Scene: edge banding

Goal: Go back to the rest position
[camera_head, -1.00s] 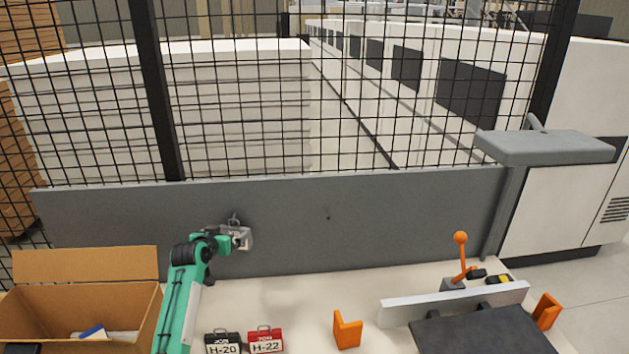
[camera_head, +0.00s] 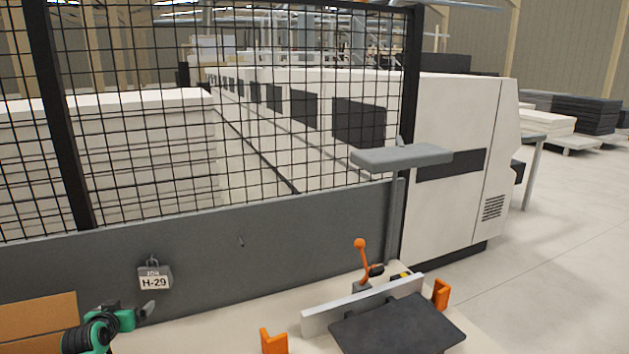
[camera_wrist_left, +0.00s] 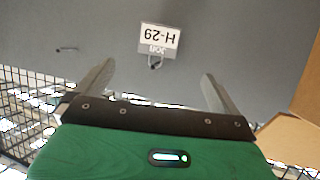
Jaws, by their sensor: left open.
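My left gripper (camera_head: 147,311) is at the lower left of the head view, in front of the grey panel (camera_head: 215,261). Its two fingers stand apart and empty in the left wrist view (camera_wrist_left: 158,85). A grey tag marked H-29 (camera_head: 154,279) hangs on the panel just above the gripper, apart from its fingers. The tag also shows in the left wrist view (camera_wrist_left: 159,39), upside down, beyond the fingertips. My right gripper is not in either view.
A cardboard box (camera_head: 38,322) stands at the lower left, close to my left arm. On the pale table are an orange bracket (camera_head: 274,342), an orange-knobbed lever (camera_head: 362,262), a white fence bar (camera_head: 362,305) and a dark plate (camera_head: 398,325). Black wire mesh (camera_head: 250,120) rises above the panel.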

